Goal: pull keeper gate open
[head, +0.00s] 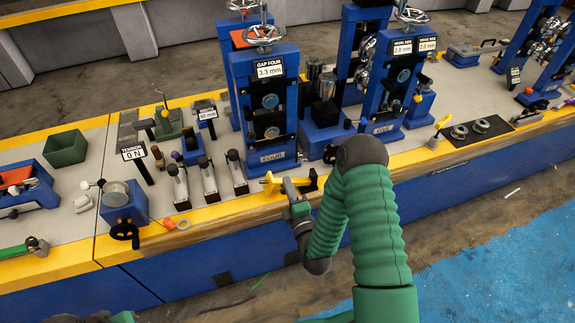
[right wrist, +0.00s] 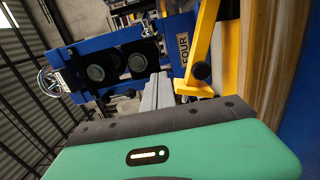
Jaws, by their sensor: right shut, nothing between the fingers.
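The keeper gate looks to be the yellow bracket-like piece (head: 301,184) at the front foot of the blue stand marked FOUR (head: 265,105). In the right wrist view it is a yellow bar with an angled arm (right wrist: 201,62) and a dark round knob, beside the FOUR label. My right gripper (head: 287,184) is at the yellow piece, partly hidden by its own wrist. In the right wrist view its grey fingers (right wrist: 157,88) are together and empty, just left of the yellow arm. I cannot tell whether they touch it. My left gripper is out of view.
The stand carries dark rollers and a GAP FOUR 3.3 mm sign (head: 270,69). A TENSION 0 N sign (head: 133,152) and a green bin (head: 65,148) are further left. The yellow table edge (head: 215,210) runs along the front.

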